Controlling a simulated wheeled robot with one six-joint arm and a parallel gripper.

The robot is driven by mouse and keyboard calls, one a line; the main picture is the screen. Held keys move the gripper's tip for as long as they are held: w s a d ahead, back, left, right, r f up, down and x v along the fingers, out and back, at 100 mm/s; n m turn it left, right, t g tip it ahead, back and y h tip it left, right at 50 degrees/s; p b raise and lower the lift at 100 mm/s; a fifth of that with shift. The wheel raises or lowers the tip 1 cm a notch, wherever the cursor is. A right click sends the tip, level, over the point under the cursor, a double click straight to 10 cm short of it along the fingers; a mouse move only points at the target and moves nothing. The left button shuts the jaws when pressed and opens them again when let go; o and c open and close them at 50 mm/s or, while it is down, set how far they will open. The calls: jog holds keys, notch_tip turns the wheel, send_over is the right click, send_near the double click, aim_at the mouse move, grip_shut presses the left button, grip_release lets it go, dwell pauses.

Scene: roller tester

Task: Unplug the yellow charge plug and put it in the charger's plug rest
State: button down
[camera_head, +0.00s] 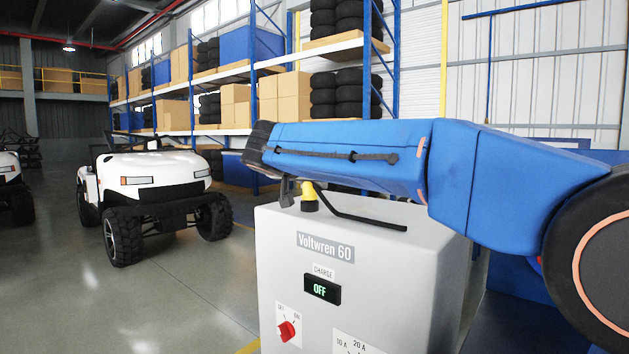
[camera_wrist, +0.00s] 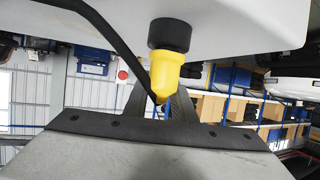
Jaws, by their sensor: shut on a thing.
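The yellow charge plug (camera_head: 309,196) is upright at the top of the grey charger (camera_head: 350,280), near its left end. My gripper (camera_head: 291,191) is shut on the plug, reaching over the charger from the right. In the wrist view the plug (camera_wrist: 164,74) sits between the two fingers of my gripper (camera_wrist: 160,92). A black round collar (camera_wrist: 170,35) is at the plug's end beside the charger's surface. I cannot tell whether it is the plug rest or part of the plug. A black cable (camera_wrist: 105,30) runs from the plug's tail. The charger's display (camera_head: 322,289) reads OFF.
A red switch knob (camera_head: 287,331) is on the charger's front. A white off-road cart (camera_head: 150,190) stands to the left on open floor. Blue shelving (camera_head: 250,70) with boxes and tyres stands behind. My blue arm spans just above the charger.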

jog(key=shift+f, duration=0.2)
jog(key=c, duration=1.4)
grip_release()
